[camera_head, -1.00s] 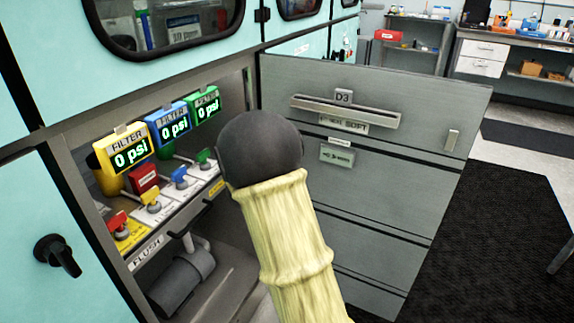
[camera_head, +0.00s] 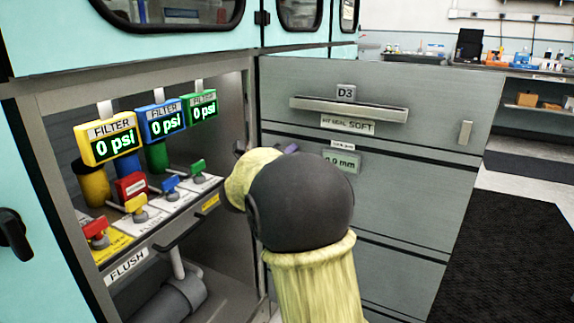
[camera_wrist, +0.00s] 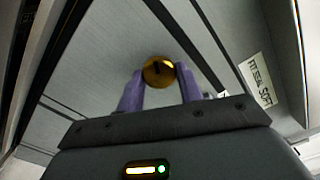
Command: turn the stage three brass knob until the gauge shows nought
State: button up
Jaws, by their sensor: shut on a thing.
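The brass knob (camera_wrist: 157,69) is round with a dark slot-like mark, on the grey face of the D3 door (camera_head: 400,103). In the wrist view my gripper (camera_wrist: 161,80) has its purple fingers on either side of the knob, shut on it. In the head view my yellow-and-black arm hides the knob and most of the gripper. The gauge (camera_head: 343,161) is a small pale green display on the door, just right of my arm. It seems to read 0.0 mm, but its first digit is hard to make out.
Left of my arm, an open bay holds yellow (camera_head: 110,137), blue (camera_head: 162,119) and green (camera_head: 199,106) filter displays, each at 0 psi, above several coloured valves. A door handle (camera_head: 348,109) sticks out above the gauge. Dark matting (camera_head: 488,220) lies on the right.

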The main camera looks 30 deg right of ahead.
jog(key=shift+f, duration=0.15)
jog(key=o, duration=1)
jog(key=shift+c, duration=0.2)
jog(key=p+v, duration=0.4)
jog(key=v, duration=1.3)
jog(key=shift+s+a, duration=0.15)
